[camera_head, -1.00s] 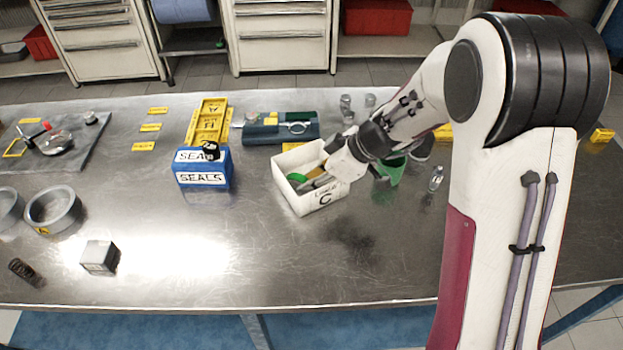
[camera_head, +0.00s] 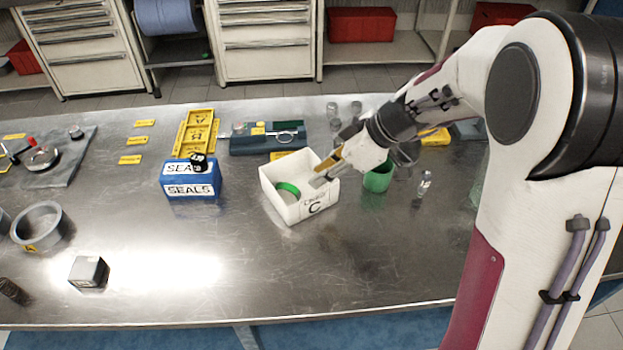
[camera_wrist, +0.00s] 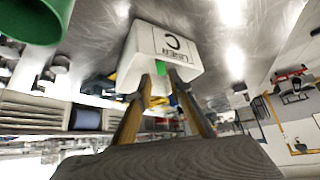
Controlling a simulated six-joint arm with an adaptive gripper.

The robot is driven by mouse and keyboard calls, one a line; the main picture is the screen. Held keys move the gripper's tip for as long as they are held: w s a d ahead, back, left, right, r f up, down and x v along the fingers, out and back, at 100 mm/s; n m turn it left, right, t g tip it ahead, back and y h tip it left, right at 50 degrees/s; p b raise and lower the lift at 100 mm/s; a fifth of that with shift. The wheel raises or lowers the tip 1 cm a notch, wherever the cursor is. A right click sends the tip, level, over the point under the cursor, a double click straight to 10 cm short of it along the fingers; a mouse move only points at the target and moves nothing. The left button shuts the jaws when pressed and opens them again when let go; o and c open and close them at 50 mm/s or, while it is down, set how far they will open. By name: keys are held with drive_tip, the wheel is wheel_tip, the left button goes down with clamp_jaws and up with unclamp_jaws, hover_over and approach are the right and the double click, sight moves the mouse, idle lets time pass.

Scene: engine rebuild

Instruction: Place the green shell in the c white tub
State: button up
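The white tub marked C (camera_head: 311,207) stands on the metal bench in the head view. It also shows in the wrist view (camera_wrist: 140,52), with its lettered side toward the camera. The green shell (camera_head: 288,188), a curved green band, lies inside the tub toward its left side. Part of it shows as a green patch between my fingers in the wrist view (camera_wrist: 161,68). My gripper (camera_head: 319,174) is at the tub's right rim, with its fingers apart and nothing between them. It also shows open in the wrist view (camera_wrist: 160,78).
A green cup (camera_head: 379,180) stands just right of the tub, close to my wrist. A small clear bottle (camera_head: 424,185) is farther right. A blue SEALS box (camera_head: 192,185) stands left of the tub. The bench in front of the tub is clear.

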drive_tip(key=shift+v, duration=1.7)
drive_tip(key=s+d+r+m+t+h, duration=0.1)
drive_tip(key=s+m, duration=0.3)
drive_tip(key=s, duration=0.4)
drive_tip(key=s+d+r+m+t+h, duration=0.1)
drive_tip(key=s+d+r+m+h, duration=0.2)
drive_tip(key=s, duration=0.6)
drive_tip(key=s+d+r+m+h, duration=0.2)
drive_tip(key=s+d+r+m, duration=0.1)
drive_tip(key=s+m, duration=0.3)
drive_tip(key=s+d, duration=0.1)
drive_tip(key=s, duration=0.1)
drive_tip(key=shift+s+r+t+h, duration=0.35)
drive_tip(key=shift+t+h, duration=0.05)
